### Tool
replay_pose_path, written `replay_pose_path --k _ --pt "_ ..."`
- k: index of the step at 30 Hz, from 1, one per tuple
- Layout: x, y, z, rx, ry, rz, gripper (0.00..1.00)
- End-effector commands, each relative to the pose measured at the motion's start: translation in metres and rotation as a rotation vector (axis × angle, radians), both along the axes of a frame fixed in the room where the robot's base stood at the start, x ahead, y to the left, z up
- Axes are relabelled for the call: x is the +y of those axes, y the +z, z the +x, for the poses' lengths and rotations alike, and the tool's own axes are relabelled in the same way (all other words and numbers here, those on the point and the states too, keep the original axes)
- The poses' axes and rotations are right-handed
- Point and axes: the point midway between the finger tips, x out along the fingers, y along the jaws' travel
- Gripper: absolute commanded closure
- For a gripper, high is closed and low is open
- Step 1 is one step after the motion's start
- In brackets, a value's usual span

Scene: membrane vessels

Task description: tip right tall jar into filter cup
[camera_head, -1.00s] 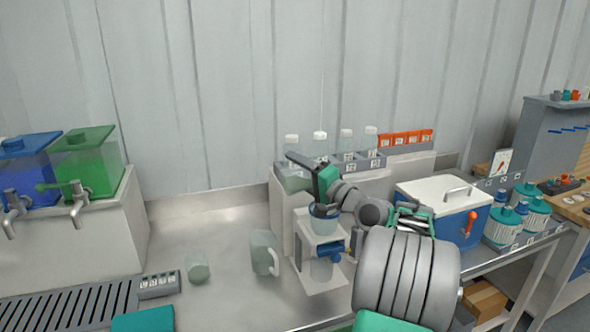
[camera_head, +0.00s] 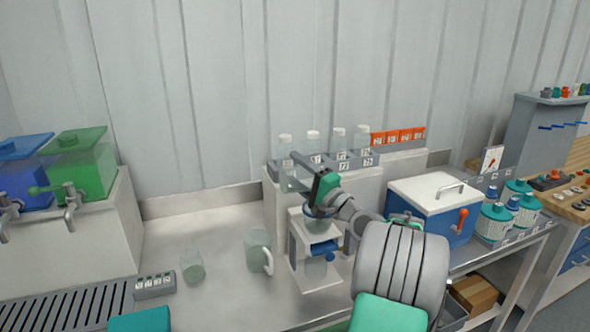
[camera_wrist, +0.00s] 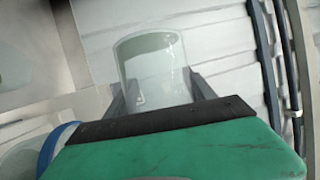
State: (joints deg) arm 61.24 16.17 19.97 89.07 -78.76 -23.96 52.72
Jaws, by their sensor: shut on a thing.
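My gripper (camera_head: 303,168) is shut on a clear glass jar (camera_wrist: 152,70), which shows between the two fingers in the wrist view. In the head view the gripper is above the filter cup (camera_head: 319,224), and the held jar is mostly hidden or too faint to make out. The cup sits in the top of a white stand, with a clear vessel (camera_head: 316,268) and a blue valve below it. I cannot tell the jar's exact tilt or whether anything is pouring.
A glass jug (camera_head: 257,250) with a handle and a small beaker (camera_head: 191,267) stand left of the filter stand. Several capped bottles (camera_head: 338,144) are on the ledge behind. A blue cooler (camera_head: 440,229) stands to the right.

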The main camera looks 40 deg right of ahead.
Motion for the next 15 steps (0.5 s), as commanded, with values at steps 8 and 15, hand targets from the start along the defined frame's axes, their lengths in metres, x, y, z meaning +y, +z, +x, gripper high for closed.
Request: replay_pose_path --k 8,15 --pt "0.0 0.0004 -0.0001 -0.003 0.001 0.008 0.81" --pt "-0.0017 0.0045 -0.0006 -0.015 0.001 0.05 0.81"
